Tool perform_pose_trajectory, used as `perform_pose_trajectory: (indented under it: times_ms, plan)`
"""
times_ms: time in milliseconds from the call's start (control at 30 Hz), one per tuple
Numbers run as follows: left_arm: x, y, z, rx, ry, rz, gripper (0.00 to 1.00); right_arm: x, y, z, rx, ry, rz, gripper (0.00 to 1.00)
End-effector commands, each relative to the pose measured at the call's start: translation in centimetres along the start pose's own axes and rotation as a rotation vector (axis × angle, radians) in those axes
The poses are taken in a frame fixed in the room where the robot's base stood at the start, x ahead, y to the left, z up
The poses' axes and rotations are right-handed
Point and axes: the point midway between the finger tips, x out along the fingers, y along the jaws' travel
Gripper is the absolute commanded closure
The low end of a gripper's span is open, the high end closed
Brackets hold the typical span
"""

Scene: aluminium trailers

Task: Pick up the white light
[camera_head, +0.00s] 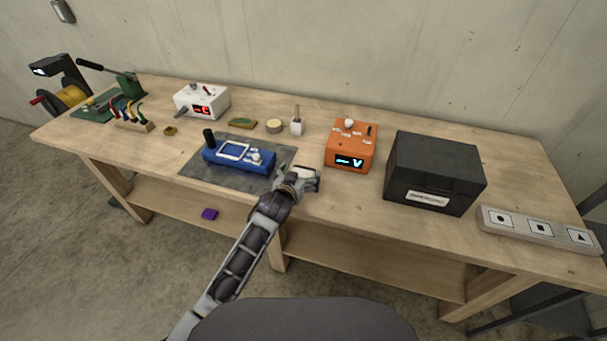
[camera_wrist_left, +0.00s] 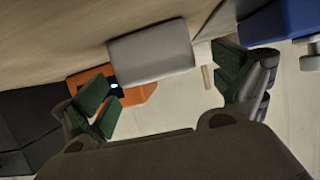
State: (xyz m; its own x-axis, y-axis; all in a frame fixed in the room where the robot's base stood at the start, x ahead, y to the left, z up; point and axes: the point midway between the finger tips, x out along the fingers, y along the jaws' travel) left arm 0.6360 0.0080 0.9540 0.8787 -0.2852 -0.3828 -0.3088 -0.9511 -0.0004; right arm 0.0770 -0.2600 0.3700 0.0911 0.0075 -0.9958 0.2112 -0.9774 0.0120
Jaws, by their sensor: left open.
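A pale grey-white rounded block (camera_wrist_left: 152,52), which looks like the white light, lies near the table's front edge in the left wrist view. My left gripper (camera_wrist_left: 166,88) is open, with one green-padded finger toward each side of the block. I cannot tell whether either finger touches it. In the head view the left gripper (camera_head: 300,182) is at the front edge, between the blue device and the orange box. The pale shape there is partly mixed with the gripper, so the block is hard to make out. My right gripper is not in view.
The blue device (camera_head: 224,153) on a dark mat (camera_head: 195,170) is left of the gripper. The orange box (camera_head: 342,146) and black case (camera_head: 437,167) are right. A white cube with a stick (camera_head: 297,126) stands behind. A white meter (camera_head: 212,95) is farther left.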

Motion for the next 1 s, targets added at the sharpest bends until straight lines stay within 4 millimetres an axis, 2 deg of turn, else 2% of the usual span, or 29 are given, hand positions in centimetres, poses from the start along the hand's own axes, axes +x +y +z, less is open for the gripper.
perform_pose_trajectory:
  times_ms: [433,1000]
  plan:
    - [3.2,0.2,-0.2,0.000,0.000,0.001,0.04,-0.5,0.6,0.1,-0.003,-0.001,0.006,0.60]
    - [3.5,0.2,-0.2,0.000,0.000,0.001,0.04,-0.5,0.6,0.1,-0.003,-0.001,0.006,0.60]
